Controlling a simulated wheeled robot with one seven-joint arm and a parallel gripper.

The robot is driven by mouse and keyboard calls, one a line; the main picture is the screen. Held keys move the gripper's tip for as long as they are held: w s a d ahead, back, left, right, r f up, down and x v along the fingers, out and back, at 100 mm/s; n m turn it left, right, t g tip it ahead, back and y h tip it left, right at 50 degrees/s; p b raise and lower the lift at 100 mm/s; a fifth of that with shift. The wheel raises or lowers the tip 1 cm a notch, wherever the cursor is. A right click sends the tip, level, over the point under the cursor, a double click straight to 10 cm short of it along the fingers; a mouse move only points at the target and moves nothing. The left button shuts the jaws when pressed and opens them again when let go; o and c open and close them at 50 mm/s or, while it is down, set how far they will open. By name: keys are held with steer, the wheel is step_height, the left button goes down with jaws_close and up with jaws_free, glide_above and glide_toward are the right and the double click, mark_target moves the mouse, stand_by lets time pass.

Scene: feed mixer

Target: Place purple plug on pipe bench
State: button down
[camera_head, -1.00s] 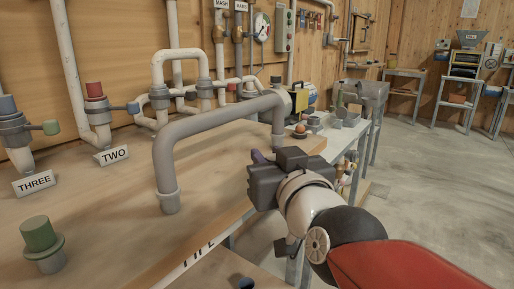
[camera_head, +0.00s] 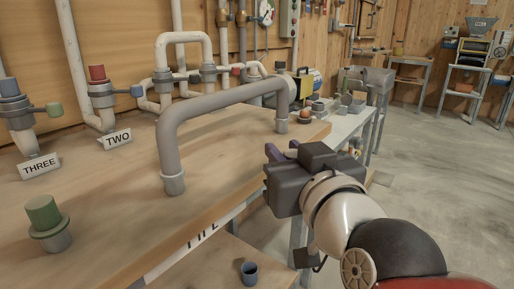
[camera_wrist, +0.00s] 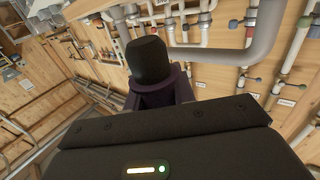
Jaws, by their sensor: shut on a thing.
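The purple plug (camera_wrist: 150,62) is held in my gripper (camera_head: 281,155). In the wrist view it looks dark, with a rounded top and a wider collar, and it sticks out beyond the gripper body. In the head view only small purple bits show past the dark gripper, so most of it is hidden. The pipe bench (camera_head: 115,215) has a wooden top and a label on its front edge, partly readable. My gripper is at the right of the bench's front edge, and the plug appears clear of the top.
A grey arched pipe (camera_head: 215,103) stands on the bench. A green plug (camera_head: 45,217) sits in a fitting at the front left. Valves with signs THREE (camera_head: 40,166) and TWO (camera_head: 117,139) line the back. Bare wood lies between.

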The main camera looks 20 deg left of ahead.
steer(key=p+x, duration=0.1)
steer(key=x, duration=1.4)
steer(key=shift+w+a+p, duration=0.15)
steer(key=shift+w+p, duration=0.2)
steer(key=shift+w, duration=0.05)
steer(key=shift+w+a+f, duration=0.1)
steer(key=shift+w+f, duration=0.05)
steer(key=shift+f, duration=0.4)
steer(key=shift+w+a+f, duration=0.15)
steer(key=shift+f, duration=0.85)
steer(key=shift+d+f+b, duration=0.1)
steer(key=shift+f+b, duration=0.2)
steer(key=shift+b, duration=0.2)
steer(key=c, duration=1.2)
jaws_free()
steer(key=shift+o, duration=0.2)
steer(key=shift+r+p, duration=0.15)
steer(key=shift+p, duration=0.15)
steer(key=b+v, duration=0.1)
steer(key=v, duration=0.6)
steer(key=shift+s+d, duration=0.2)
steer(key=shift+s, duration=0.2)
